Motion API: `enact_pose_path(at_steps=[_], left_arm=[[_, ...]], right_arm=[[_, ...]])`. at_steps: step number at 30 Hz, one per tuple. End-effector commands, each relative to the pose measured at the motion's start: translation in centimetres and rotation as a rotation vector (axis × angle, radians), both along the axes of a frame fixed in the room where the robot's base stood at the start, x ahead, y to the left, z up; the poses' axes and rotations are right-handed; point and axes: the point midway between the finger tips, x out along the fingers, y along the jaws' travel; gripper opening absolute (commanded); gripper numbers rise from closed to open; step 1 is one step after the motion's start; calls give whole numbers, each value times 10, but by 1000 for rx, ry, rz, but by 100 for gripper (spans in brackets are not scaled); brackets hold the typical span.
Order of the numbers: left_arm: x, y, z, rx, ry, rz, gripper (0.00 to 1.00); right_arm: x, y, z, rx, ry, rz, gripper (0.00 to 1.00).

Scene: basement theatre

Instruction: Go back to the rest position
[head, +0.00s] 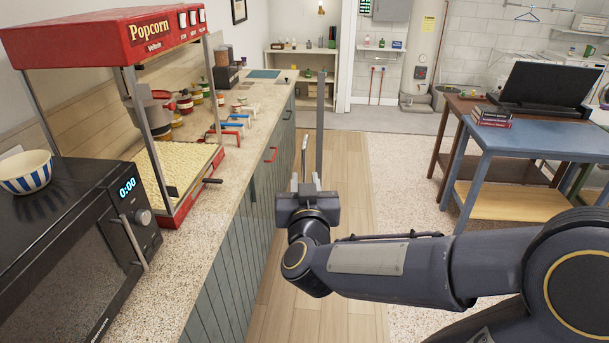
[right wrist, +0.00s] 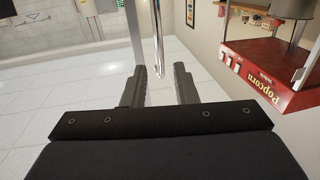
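My right gripper (head: 309,186) is in the middle of the head view, its arm coming in from the lower right, beside the counter's front. In the right wrist view its two dark fingers (right wrist: 159,88) stand apart. A thin shiny metal rod (right wrist: 157,42) appears in the gap between them, with space on either side. The rod (head: 304,153) also shows just above the gripper in the head view, next to a tall grey upright bar (head: 320,122). I cannot tell what these belong to or whether the fingers touch them. My left gripper is not in view.
A counter (head: 245,171) on the left bears a popcorn machine (head: 150,30), a microwave (head: 70,255) and a striped bowl (head: 25,172). The wooden floor (head: 345,170) between is clear.

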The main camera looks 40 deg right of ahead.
Motion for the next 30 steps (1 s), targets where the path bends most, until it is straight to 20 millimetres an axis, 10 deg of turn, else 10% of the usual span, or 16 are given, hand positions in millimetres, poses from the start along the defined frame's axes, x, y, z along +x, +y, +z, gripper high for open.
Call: enact_pose_path(at_steps=[20,30], left_arm=[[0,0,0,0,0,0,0],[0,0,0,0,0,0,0]], right_arm=[[4,9,0,27,-5,54,26],[2,131,-33,381,175,667,26]])
